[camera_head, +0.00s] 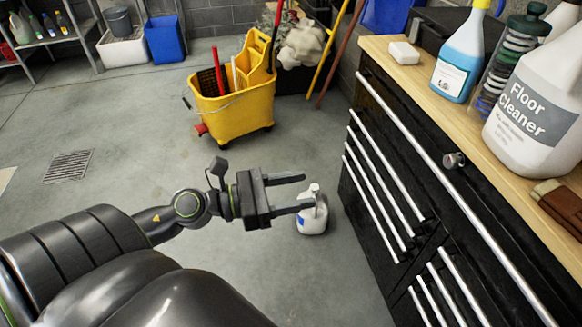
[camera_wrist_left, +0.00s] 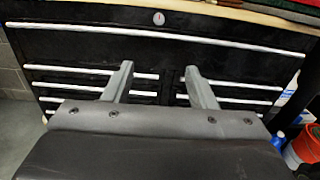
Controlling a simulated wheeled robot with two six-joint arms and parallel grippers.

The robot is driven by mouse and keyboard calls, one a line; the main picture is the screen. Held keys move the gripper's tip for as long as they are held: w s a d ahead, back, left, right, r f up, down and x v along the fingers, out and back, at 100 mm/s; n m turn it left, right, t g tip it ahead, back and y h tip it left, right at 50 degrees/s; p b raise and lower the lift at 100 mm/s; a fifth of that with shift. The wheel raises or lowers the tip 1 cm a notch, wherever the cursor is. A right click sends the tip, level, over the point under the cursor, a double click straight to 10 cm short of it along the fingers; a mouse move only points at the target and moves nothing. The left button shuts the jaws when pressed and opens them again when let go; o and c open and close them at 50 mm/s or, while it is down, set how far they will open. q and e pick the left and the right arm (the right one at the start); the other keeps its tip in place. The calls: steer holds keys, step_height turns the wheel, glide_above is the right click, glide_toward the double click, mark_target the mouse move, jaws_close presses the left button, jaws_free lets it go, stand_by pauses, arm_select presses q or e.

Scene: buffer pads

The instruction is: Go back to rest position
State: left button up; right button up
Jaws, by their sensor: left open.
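My left gripper (camera_head: 292,192) is open and empty. It is held in the air in front of the black drawer cabinet (camera_head: 378,160), with its fingers pointing toward the drawers. In the left wrist view the two fingers (camera_wrist_left: 160,85) are spread apart with nothing between them, and the cabinet front (camera_wrist_left: 150,58) fills the background. My right gripper is in neither view.
A white bottle (camera_head: 313,213) stands on the floor beyond the left fingers. A yellow mop bucket (camera_head: 235,108) stands farther back. The wooden cabinet top (camera_head: 440,92) carries a blue bottle (camera_head: 460,60) and a Floor Cleaner jug (camera_head: 530,115).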

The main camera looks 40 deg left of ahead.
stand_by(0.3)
arm_select(q)
steer(key=w+a+f+n+t+y+p, duration=0.1)
steer(key=w+a+f+n+y, duration=0.1)
steer(key=a+f+n+y, duration=0.35)
steer(key=w+a+f+n+t+y+p, duration=0.1)
steer(key=w+a+f+n+y+p, duration=0.15)
steer(key=a+f+n, duration=0.55)
steer(key=s+a+f+n+g+y+p, duration=0.1)
steer(key=s+a+f+n+g+y, duration=0.15)
steer(key=f+n, duration=0.5)
steer(key=s+a+f+n+g+y+p, duration=0.1)
steer(key=s+a+f+n+g+y, duration=0.15)
steer(key=f+n, duration=0.55)
steer(key=s+d+f+n+g+y+p, duration=0.15)
steer(key=s+f+n+g, duration=0.4)
steer(key=s+f, duration=0.75)
steer(key=s+d+f+n+g+h, duration=0.1)
steer(key=s+d+f+n, duration=0.3)
steer(key=s, duration=0.4)
steer(key=s+d+f+n+g+h+p, duration=0.1)
steer(key=s+d+f+n+g, duration=0.2)
steer(key=s+d+f+n, duration=0.2)
steer(key=s+d+f, duration=0.1)
steer(key=s+d, duration=0.2)
steer(key=shift+s+d, duration=0.35)
